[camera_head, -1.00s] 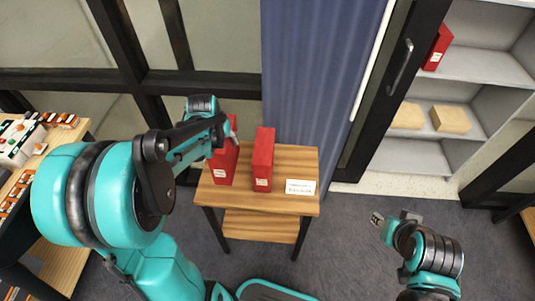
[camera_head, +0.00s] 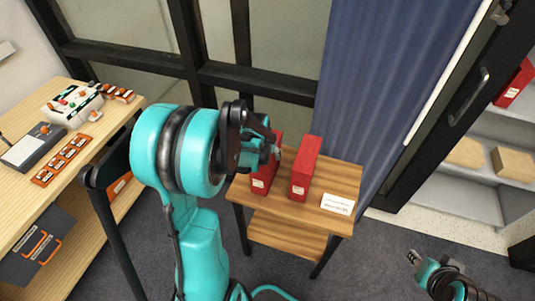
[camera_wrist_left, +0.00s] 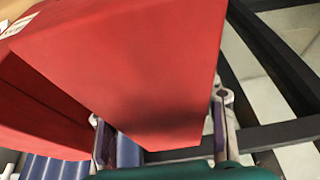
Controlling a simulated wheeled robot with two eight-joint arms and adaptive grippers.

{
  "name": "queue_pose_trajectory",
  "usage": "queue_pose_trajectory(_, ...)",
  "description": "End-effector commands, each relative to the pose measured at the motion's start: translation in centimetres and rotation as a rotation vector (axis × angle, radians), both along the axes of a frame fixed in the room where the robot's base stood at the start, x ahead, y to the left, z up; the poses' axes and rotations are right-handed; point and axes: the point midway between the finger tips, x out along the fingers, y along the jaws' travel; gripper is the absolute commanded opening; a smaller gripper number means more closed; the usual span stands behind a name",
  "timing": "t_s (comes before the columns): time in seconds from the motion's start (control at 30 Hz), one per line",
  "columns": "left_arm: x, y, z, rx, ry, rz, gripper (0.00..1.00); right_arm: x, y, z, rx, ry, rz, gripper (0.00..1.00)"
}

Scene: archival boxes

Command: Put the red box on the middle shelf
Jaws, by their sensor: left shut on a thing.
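Two red boxes stand upright side by side on a small wooden table (camera_head: 285,213). My left gripper (camera_head: 274,150) is shut on the left red box (camera_head: 265,183) near its top. In the left wrist view this held box (camera_wrist_left: 130,65) fills the space between the two fingers. I cannot tell whether its base touches the table. The second red box (camera_head: 304,170) stands just to its right and apart from my gripper. The shelf unit (camera_head: 460,200) is at the right, partly cut off. My right gripper (camera_head: 412,257) is low at the right, away from the boxes; its opening is too small to judge.
Tan boxes (camera_head: 514,163) sit on a shelf below another red box (camera_head: 514,84). A white label card (camera_head: 337,204) lies on the small table. A blue curtain (camera_head: 385,80) hangs behind it. A wooden bench (camera_head: 90,215) with devices stands at left.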

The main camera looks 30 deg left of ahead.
Motion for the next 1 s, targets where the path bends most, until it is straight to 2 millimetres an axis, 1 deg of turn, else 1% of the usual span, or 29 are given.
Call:
queue_pose_trajectory(0.2, 0.0, 0.0, -0.4, 0.0, 0.0, 0.0, 0.09, 0.0, 0.0, -0.4, 0.0, 0.0, 0.0, 0.36)
queue_pose_trajectory(0.23, 0.0, 0.0, -0.3, 0.0, 0.0, 0.0, 0.62, 0.0, 0.0, -0.3, 0.0, 0.0, 0.0, 0.36)
queue_pose_trajectory(0.27, 0.0, 0.0, -0.3, 0.0, 0.0, 0.0, 0.7, 0.0, 0.0, -0.2, 0.0, 0.0, 0.0, 0.36)
queue_pose_trajectory(0.3, 0.0, 0.0, -0.2, 0.0, 0.0, 0.0, 0.75, 0.0, 0.0, -0.2, 0.0, 0.0, 0.0, 0.36)
queue_pose_trajectory(0.57, 0.0, 0.0, -0.2, 0.0, 0.0, 0.0, 0.75, 0.0, 0.0, -0.2, 0.0, 0.0, 0.0, 0.36)
queue_pose_trajectory(0.67, 0.0, 0.0, 0.1, 0.0, 0.0, 0.0, 0.75, 0.0, 0.0, 0.1, 0.0, 0.0, 0.0, 0.36)
queue_pose_trajectory(0.77, -0.4, -0.1, 1.3, 0.0, 0.0, 0.0, 0.75, 0.0, 0.0, 0.7, 0.0, 0.0, 0.0, 0.36)
queue_pose_trajectory(1.0, -2.4, -0.6, 6.3, 0.0, 0.0, 0.0, 0.75, 0.0, 0.0, 2.8, 0.0, 0.0, 0.0, 0.36)
